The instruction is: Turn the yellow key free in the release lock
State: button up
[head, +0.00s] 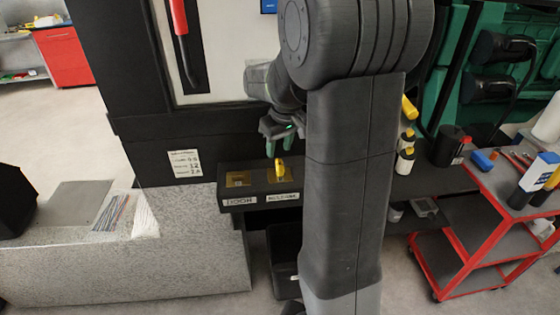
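A yellow key (279,166) stands up from the right-hand brass plate, the release lock (286,176), on a black lock box (229,194). The label below this lock seems to read RELEASE. A second brass plate (238,179) sits to its left, above a label that seems to read DOOR; no key shows in it. My gripper (277,146) points down just above the yellow key. The gripper is small and dark here, so I cannot tell whether its fingers touch the key or how far apart they are. My arm hides the area right of the box.
A tall black cabinet (150,128) with a red handle (179,17) rises behind the box. A grey speckled block (120,270) stands at lower left. At right are yellow-capped bottles (405,158), a black canister (447,148) and a red tool cart (507,185).

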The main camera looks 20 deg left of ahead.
aim_at(279, 163)
jog(key=shift+m, duration=0.5)
jog(key=m, duration=0.1)
jog(key=m+b, duration=0.1)
jog(key=s+m+b, duration=0.1)
jog(key=m, duration=0.1)
jog(key=shift+d+f+t+h, duration=0.3)
jog(key=shift+f+h, duration=0.1)
jog(key=shift+w+a+f+b, duration=0.15)
jog(key=shift+f+b, duration=0.4)
jog(key=shift+f, duration=0.3)
jog(key=shift+w+a+f+b, duration=0.1)
jog(key=shift+w+f+b, duration=0.1)
jog(key=shift+f+b, duration=0.55)
jog(key=shift+w+a+f+b, duration=0.15)
jog(key=shift+f+b, duration=0.25)
jog(key=shift+f, duration=0.6)
jog(key=shift+d, duration=0.1)
